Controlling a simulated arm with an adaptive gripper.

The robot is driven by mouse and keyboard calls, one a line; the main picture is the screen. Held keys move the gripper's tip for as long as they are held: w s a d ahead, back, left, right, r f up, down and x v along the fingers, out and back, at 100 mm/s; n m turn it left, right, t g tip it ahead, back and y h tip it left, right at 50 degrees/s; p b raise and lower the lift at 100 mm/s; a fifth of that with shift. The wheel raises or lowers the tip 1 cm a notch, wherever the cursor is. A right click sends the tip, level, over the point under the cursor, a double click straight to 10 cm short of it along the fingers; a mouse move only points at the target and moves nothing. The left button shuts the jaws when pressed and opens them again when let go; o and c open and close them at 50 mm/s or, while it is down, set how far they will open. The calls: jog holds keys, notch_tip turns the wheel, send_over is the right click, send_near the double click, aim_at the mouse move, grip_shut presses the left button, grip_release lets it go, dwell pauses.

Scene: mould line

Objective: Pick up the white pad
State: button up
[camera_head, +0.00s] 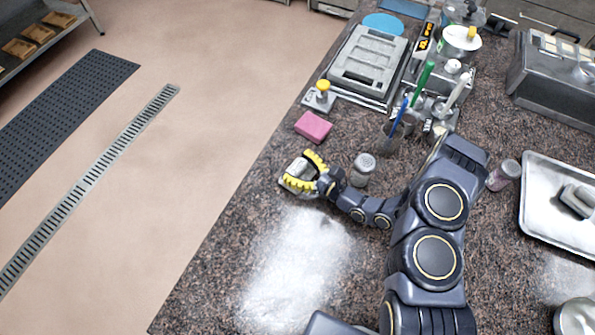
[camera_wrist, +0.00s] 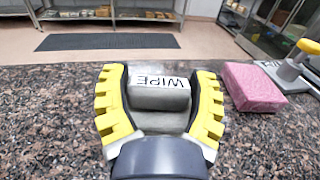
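The white pad (camera_wrist: 160,98) is a small block with a white face lettered WIPE and a grey body. In the wrist view it sits between the two yellow-ridged fingers of my gripper (camera_wrist: 160,74). The fingers stand apart on its left and right sides, with narrow gaps seeming to show beside it. In the head view the pad (camera_head: 296,170) is low at the granite counter near its left edge, partly covered by my gripper (camera_head: 299,168). Whether the fingers touch it is hard to tell.
A pink sponge (camera_head: 313,127) lies just behind the pad. A yellow-knobbed stamp (camera_head: 320,97) stands beyond it. A shaker jar (camera_head: 363,168) stands close to my wrist on the right. The front left counter (camera_head: 240,270) is clear.

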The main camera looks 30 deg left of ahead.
aim_at(297, 166)
dwell(0.4)
notch_tip(297, 166, up, 10)
jog(key=shift+r, duration=0.1)
dwell(0.5)
